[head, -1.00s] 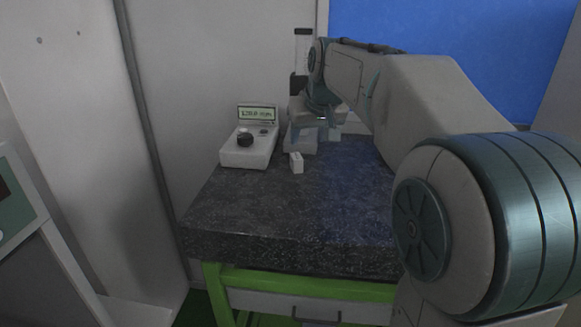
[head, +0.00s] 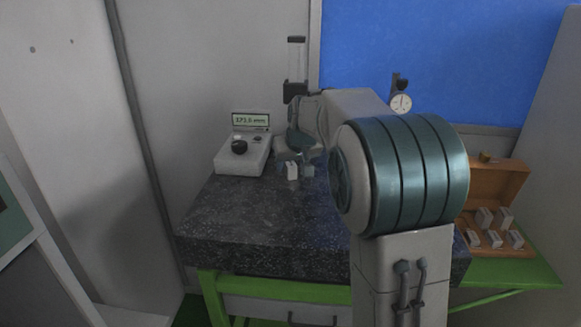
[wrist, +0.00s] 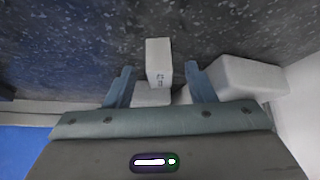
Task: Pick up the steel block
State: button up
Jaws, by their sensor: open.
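The steel block (head: 292,172) is a small pale upright block on the dark speckled stone slab (head: 235,215), just right of the display device. It also shows in the wrist view (wrist: 159,57), with small dark marks on its face. My gripper (head: 295,170) is open, its blue-grey fingers low over the slab, one on each side of the block. In the wrist view my gripper (wrist: 160,72) has the block between its fingertips, with a visible gap on each side. The block's lower end partly overlaps pale shapes behind it.
A display device (head: 243,154) with a black knob stands left of my gripper. A pale step-like part (wrist: 245,76) lies beside the right finger in the wrist view. A wooden case (head: 497,180) with several pale blocks sits on a green shelf at right. The slab's front is clear.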

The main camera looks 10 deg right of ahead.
jog(key=shift+x, duration=0.85)
grip_shut()
jog(key=shift+r, duration=0.15)
